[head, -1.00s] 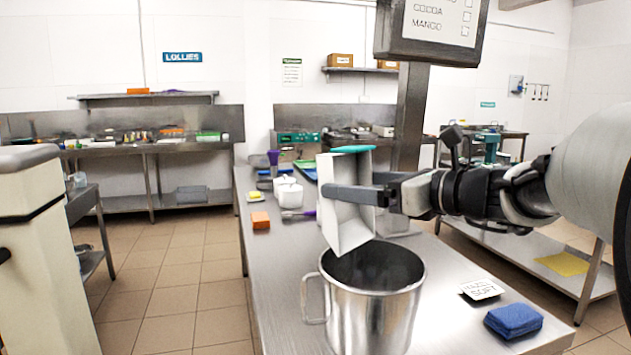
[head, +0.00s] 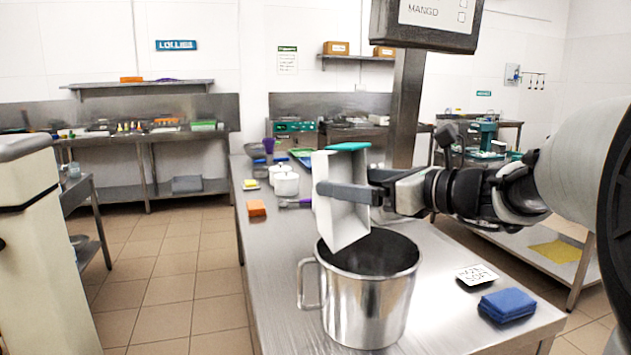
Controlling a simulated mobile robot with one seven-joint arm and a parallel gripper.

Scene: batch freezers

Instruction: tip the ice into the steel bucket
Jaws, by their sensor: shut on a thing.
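The steel bucket (head: 368,300) with a side handle stands upright near the front of the steel table. My gripper (head: 345,190) is shut on a white tub (head: 338,215) with a teal edge. The tub is tilted steeply, its lower corner over the left part of the bucket's mouth. Its visible hollow side looks empty. I cannot see any ice, and the bottom of the bucket is in shadow.
An orange block (head: 256,208) and white containers (head: 285,182) stand farther back on the left. A post (head: 404,110) with a sign rises behind the tub.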

